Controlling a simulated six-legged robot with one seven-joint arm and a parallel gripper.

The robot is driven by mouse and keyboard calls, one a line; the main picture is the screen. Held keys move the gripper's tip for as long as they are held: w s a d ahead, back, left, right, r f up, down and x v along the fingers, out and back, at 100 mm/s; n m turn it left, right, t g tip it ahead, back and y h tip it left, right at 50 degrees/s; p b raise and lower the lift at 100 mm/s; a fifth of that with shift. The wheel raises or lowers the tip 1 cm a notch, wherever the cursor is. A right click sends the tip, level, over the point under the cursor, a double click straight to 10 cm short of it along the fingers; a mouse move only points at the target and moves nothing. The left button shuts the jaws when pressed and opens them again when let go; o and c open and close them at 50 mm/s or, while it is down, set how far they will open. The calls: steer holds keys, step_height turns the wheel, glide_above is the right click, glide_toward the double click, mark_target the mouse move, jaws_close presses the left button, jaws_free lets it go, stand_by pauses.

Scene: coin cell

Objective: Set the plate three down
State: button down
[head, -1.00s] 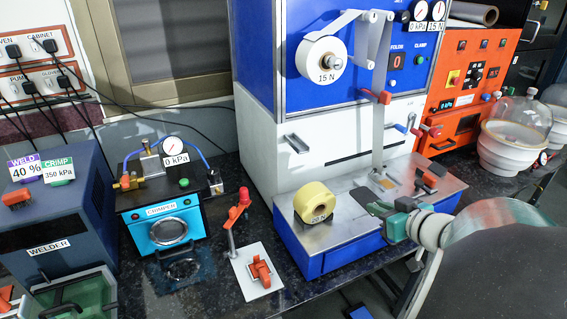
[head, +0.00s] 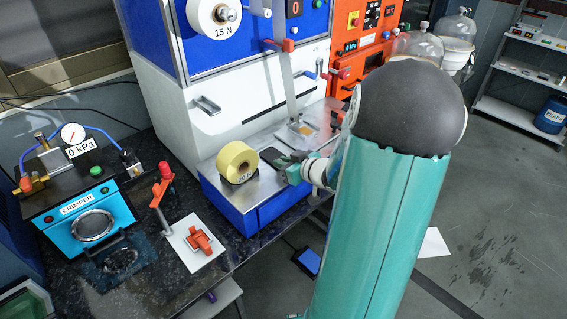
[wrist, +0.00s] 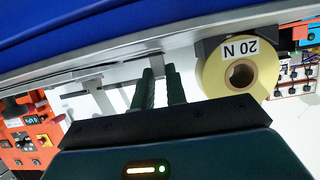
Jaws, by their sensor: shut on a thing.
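My gripper (head: 284,163) is at the front of the peel tester's metal deck (head: 222,189). In the wrist view, the two dark green fingers of my gripper (wrist: 160,82) are closed about a narrow grey piece at their tips, which I take to be plate three (wrist: 157,62). No number on it can be read, and most of it is hidden by the fingers. A dark flat rectangle (head: 268,156) shows just left of the fingertips in the head view. I cannot tell whether the held piece touches the deck.
A yellow tape roll marked 20 N (head: 238,161) stands on the deck, left of my gripper. A hanging grey strip (head: 288,85) is behind it. The blue crimper (head: 87,221) and a white plate with a red clamp (head: 196,246) are further left.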

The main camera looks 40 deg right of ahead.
steer(key=shift+f, duration=0.2)
steer(key=c, duration=1.4)
jaws_free()
steer(key=shift+c, duration=0.2)
